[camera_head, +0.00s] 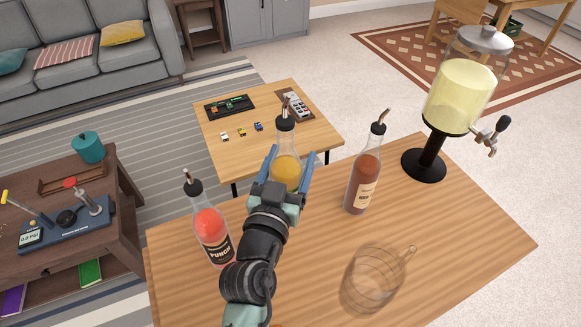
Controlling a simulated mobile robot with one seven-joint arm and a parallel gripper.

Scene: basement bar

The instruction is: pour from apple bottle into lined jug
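A clear bottle of yellow-orange liquid (286,167) with a dark pour spout stands upright near the far edge of the wooden bar top. Its label is hidden, so I cannot read whether it is the apple bottle. My gripper (285,177) has its blue fingers on either side of this bottle, at its lower body. I cannot tell whether they touch it, and my gripper hides the bottle's base. A clear, empty-looking glass jug (372,279) with a handle at its upper right stands at the front right; faint lines show on its wall.
A red punch bottle (211,230) stands left of my arm, and a darker red bottle (363,178) stands right of my gripper. A drink dispenser (461,95) on a black stand is at the far right. The bar top (457,236) is clear at right.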

